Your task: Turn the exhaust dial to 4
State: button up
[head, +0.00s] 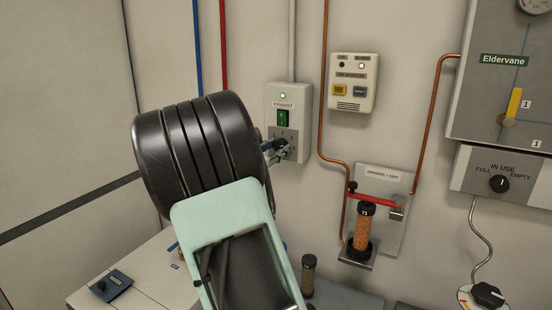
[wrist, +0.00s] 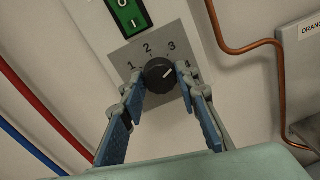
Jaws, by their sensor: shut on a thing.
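The exhaust dial (wrist: 158,76) is a round black knob with a white pointer line, on a grey plate marked 1 to 4 in the wrist view. The pointer slants up and right, between the 3 and the 4. My gripper (wrist: 161,82) has one finger on each side of the knob and is shut on it; the right fingertip partly covers the 4. In the head view my gripper (head: 277,150) reaches the lower part of the wall box labelled EXHAUST (head: 304,102); the dial there is mostly hidden.
A green rocker switch (head: 283,118) sits just above the dial. Right of the box are a copper pipe (head: 322,90), an alarm-like panel (head: 353,82) and a bracket with an orange-filled cylinder (head: 362,230). Red (head: 223,45) and blue (head: 198,45) pipes run at left.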

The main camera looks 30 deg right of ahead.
jog(key=m+b, duration=0.1)
jog(key=b, duration=0.1)
jog(key=m+b, duration=0.1)
jog(key=b, duration=0.1)
jog(key=m+b, duration=0.2)
jog(key=shift+f, duration=0.25)
jog(key=m+b, duration=0.2)
jog(key=b, duration=0.1)
jog(key=shift+r+m, duration=0.25)
jog(key=shift+m, duration=0.05)
jog(key=o, duration=1.2)
jog(key=shift+c, duration=0.2)
jog(key=v, duration=1.2)
jog(key=shift+r, duration=0.25)
jog(key=shift+s, duration=0.1)
jog(key=shift+d, duration=0.1)
